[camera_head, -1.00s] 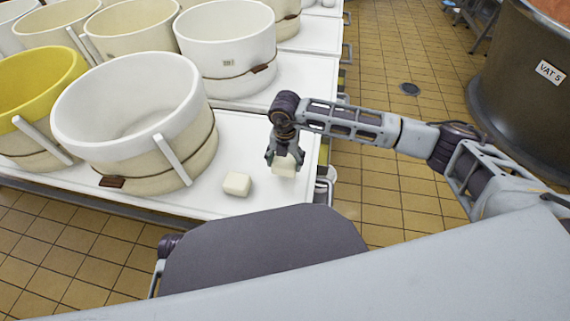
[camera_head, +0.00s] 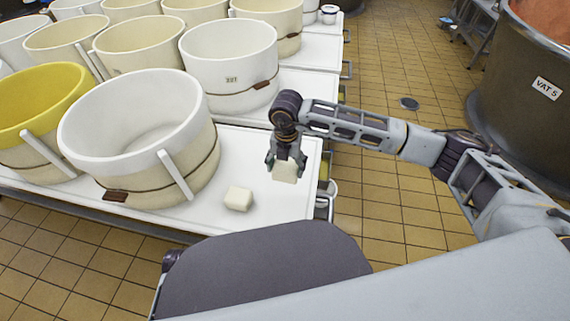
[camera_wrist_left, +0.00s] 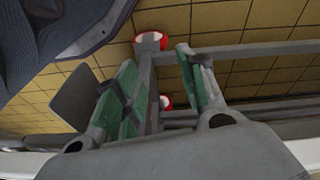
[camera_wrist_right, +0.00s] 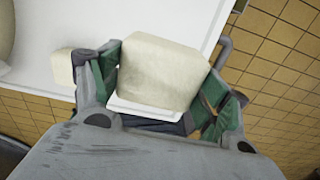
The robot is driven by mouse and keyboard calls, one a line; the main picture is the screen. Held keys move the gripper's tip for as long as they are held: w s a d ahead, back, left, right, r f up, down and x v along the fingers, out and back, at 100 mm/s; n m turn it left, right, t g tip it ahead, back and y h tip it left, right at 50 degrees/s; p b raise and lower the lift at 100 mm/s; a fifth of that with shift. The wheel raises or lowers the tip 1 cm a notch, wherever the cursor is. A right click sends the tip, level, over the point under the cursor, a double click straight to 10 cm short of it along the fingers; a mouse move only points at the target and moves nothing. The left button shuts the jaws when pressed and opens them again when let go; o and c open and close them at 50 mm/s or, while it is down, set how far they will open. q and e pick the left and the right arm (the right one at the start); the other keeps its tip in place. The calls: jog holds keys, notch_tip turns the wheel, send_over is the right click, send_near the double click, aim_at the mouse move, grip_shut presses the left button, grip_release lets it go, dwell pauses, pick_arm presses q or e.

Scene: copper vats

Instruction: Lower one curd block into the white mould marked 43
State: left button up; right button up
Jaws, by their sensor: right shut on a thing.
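My right gripper (camera_head: 286,164) is shut on a pale cream curd block (camera_head: 285,173) near the right edge of the white table. The right wrist view shows this block (camera_wrist_right: 160,72) between the green-padded fingers (camera_wrist_right: 158,95). A second curd block (camera_head: 239,198) lies on the table to its left. A large white mould (camera_head: 140,165) stands left of that block, with no number readable on it. Another white mould (camera_head: 228,62) behind bears a small label that does not look like 43. My left gripper (camera_wrist_left: 165,88) shows only in its wrist view, open and empty.
A yellow mould (camera_head: 35,105) stands at the left, with several cream moulds behind. The white table (camera_head: 268,205) is clear around the loose block. Tiled floor (camera_head: 390,210) lies to the right, with a dark vat marked VAT 5 (camera_head: 520,110).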

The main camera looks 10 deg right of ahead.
pick_arm(q)
jog(key=shift+s, duration=0.1)
